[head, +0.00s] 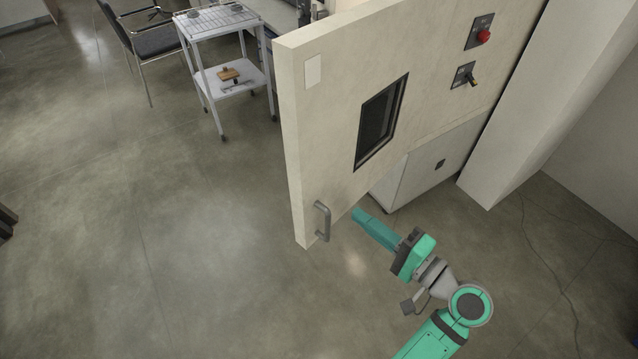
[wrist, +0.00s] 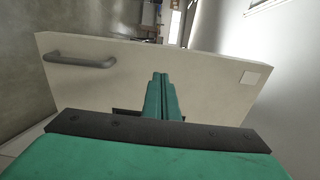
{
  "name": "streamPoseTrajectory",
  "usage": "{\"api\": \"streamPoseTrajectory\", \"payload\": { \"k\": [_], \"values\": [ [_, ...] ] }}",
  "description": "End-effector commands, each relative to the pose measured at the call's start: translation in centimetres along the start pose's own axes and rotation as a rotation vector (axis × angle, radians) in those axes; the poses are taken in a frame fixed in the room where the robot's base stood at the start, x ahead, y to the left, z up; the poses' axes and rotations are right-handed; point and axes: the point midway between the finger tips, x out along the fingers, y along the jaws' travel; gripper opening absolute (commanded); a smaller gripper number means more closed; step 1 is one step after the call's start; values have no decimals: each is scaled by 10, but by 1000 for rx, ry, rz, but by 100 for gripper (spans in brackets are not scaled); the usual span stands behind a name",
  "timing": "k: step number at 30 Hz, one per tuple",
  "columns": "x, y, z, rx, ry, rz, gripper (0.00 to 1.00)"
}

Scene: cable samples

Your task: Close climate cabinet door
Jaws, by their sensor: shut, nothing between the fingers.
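The climate cabinet door (head: 335,120) is a thick cream panel that stands swung open, jutting toward the left of the head view. It has a dark window (head: 381,121) and a grey bar handle (head: 322,221) near its free edge. The door also fills the middle of the wrist view (wrist: 215,82), with the handle (wrist: 80,61) at its upper left. My gripper (head: 358,214) is shut and empty. It is to the right of the handle, pointing at the door face; whether it touches the door I cannot tell. It shows in the wrist view (wrist: 160,78) too.
A white trolley (head: 226,78) and a black chair (head: 158,42) stand behind the door at upper left. A red button (head: 483,36) and a switch (head: 474,82) sit on the cabinet's upper right.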

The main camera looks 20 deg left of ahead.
Motion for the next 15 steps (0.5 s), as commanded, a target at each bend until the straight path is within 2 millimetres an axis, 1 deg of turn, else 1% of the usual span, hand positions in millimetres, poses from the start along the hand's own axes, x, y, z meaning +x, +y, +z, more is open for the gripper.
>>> {"api": "streamPoseTrajectory", "payload": {
  "k": [1, 3, 5, 8, 11, 15],
  "values": [
    [-2, -6, 0, -6, -17, -5, 0],
    [-2, -10, 2, -8, -35, -7, 0],
    [0, -12, 2, -8, -42, -8, 0],
    [9, -12, 4, -8, -45, -9, 0],
    [24, -12, 5, -8, -46, -8, 0],
    [50, -12, 6, -9, -45, -9, 0]
  ]
}}
